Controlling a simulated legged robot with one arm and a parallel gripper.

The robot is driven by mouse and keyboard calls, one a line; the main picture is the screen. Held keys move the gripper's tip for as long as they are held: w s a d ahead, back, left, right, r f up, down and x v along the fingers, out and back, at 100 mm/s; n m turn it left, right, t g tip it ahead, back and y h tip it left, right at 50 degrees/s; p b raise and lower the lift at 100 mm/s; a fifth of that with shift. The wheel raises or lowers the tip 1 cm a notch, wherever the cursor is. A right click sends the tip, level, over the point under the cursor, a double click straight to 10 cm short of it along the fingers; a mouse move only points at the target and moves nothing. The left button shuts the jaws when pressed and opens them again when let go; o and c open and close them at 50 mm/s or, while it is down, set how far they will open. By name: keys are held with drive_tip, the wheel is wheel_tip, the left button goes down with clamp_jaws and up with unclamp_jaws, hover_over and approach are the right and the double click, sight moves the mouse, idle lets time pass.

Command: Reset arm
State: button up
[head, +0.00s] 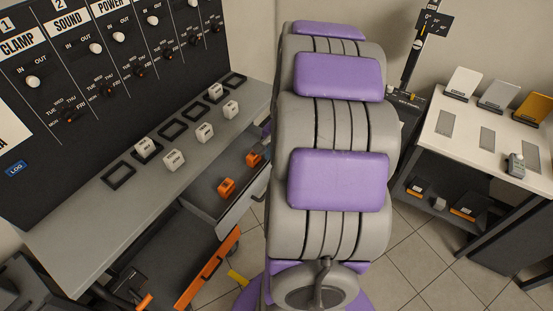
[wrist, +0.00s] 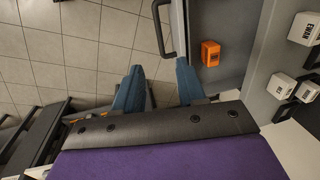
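My gripper (wrist: 158,86) shows in the wrist view as two blue-teal fingers standing apart, with nothing between them. It is open and empty. Tiled floor (wrist: 90,45) shows beyond the fingertips, and an open drawer with a dark handle (wrist: 165,30) lies just to the right. In the head view my own purple-padded grey parts fill the middle, and I cannot make out the gripper's fingers there.
An open drawer (head: 238,211) holds orange blocks (head: 226,186). Several white labelled cubes (head: 174,160) stand on the grey counter (head: 75,222) below a dark switch panel (head: 110,75). A lower orange-edged drawer (head: 207,268) is also out. A white-topped table (head: 465,150) stands right.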

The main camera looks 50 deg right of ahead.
drive_tip(key=shift+a+r, duration=0.15)
drive_tip(key=shift+a, duration=0.25)
drive_tip(key=s+a+r+n+g, duration=0.1)
drive_tip(key=a+r+n, duration=0.3)
drive_tip(key=a, duration=0.7)
drive_tip(key=a+r+n+g, duration=0.1)
drive_tip(key=a+n, duration=0.4)
drive_tip(key=a, duration=0.5)
drive_tip(key=s+a+r+n+g, duration=0.1)
drive_tip(key=s+a+r+n, duration=0.1)
drive_tip(key=s+a+n, duration=0.5)
drive_tip(key=s+a, duration=0.2)
drive_tip(key=s, duration=0.3)
drive_tip(key=shift+a+n+g, duration=0.35)
drive_tip(key=shift+n+g, duration=0.05)
